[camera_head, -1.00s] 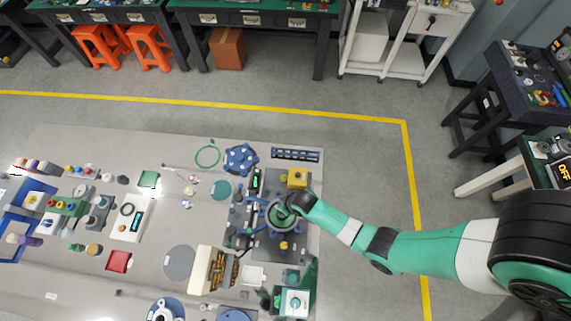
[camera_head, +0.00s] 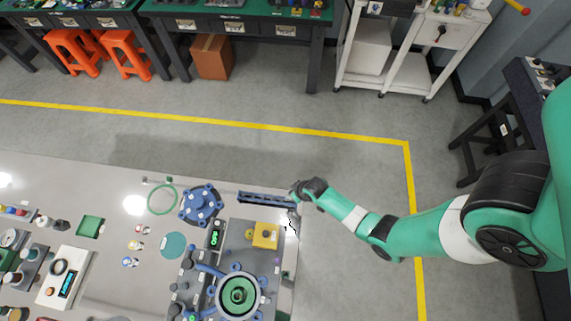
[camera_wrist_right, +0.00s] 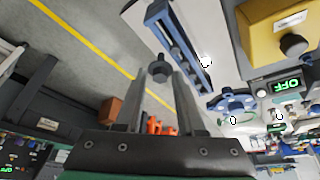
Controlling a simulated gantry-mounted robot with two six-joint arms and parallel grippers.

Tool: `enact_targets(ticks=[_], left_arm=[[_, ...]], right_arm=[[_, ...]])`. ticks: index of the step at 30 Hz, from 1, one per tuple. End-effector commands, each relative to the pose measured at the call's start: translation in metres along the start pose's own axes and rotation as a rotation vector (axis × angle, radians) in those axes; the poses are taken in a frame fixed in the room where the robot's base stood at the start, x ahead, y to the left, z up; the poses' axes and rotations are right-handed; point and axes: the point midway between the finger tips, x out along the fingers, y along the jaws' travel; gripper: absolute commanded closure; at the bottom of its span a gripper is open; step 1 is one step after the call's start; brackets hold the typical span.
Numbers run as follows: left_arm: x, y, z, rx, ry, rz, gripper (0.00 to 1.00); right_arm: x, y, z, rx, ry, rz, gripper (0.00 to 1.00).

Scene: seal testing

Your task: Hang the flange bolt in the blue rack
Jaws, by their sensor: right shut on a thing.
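The blue rack (camera_head: 267,198) is a long, narrow slotted bar near the far right edge of the grey table; it also shows in the right wrist view (camera_wrist_right: 182,45). My right gripper (camera_head: 298,191) is at the rack's right end. In the right wrist view its two fingers (camera_wrist_right: 160,72) are shut on the dark grey flange bolt (camera_wrist_right: 162,65), whose round flange shows at the fingertips. The bolt appears beside the rack, apart from it in that view. In the head view the gripper hides the bolt. My left gripper is in neither view.
A green-ringed round fixture (camera_head: 238,294), a yellow box (camera_head: 265,236) and a blue flanged part (camera_head: 201,205) stand near the rack. A green ring (camera_head: 162,199) lies farther left. Open floor lies beyond the table's far and right edges.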

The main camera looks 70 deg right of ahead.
Motion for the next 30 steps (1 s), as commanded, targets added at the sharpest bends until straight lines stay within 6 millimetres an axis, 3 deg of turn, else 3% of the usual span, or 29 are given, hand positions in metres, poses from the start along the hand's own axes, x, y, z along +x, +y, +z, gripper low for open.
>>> enact_targets(ticks=[8, 19, 30], left_arm=[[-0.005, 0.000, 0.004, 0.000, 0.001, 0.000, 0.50], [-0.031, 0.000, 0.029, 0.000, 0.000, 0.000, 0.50], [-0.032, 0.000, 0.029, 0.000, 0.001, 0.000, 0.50]], right_arm=[[0.007, 0.002, 0.002, 0.006, 0.000, 0.003, 1.00], [0.039, 0.002, 0.016, 0.005, 0.001, 0.002, 1.00], [0.040, 0.002, 0.016, 0.005, 0.001, 0.002, 1.00]])
